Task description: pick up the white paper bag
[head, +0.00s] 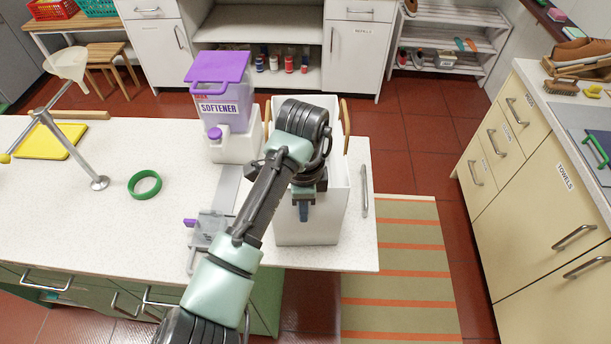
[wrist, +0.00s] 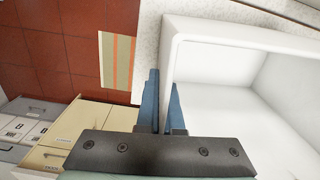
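The white paper bag (head: 310,228) stands upright at the right end of the white counter in the head view, open at the top. It is a tall, box-like shape, and its near rim and part of its mouth are hidden by my arm. My gripper (head: 304,208) points down at the near wall of the bag. In the wrist view, the bag's rim (wrist: 235,36) and hollow inside fill the right side. My two blue fingers (wrist: 162,92) stand close together, one on each side of the bag's wall, with the wall filling the narrow gap.
A softener jug (head: 219,105) with a purple lid stands close behind and left of the bag. A small grey and purple device (head: 208,228) lies left of the bag. A green ring (head: 145,185) and metal stand (head: 98,182) are further left.

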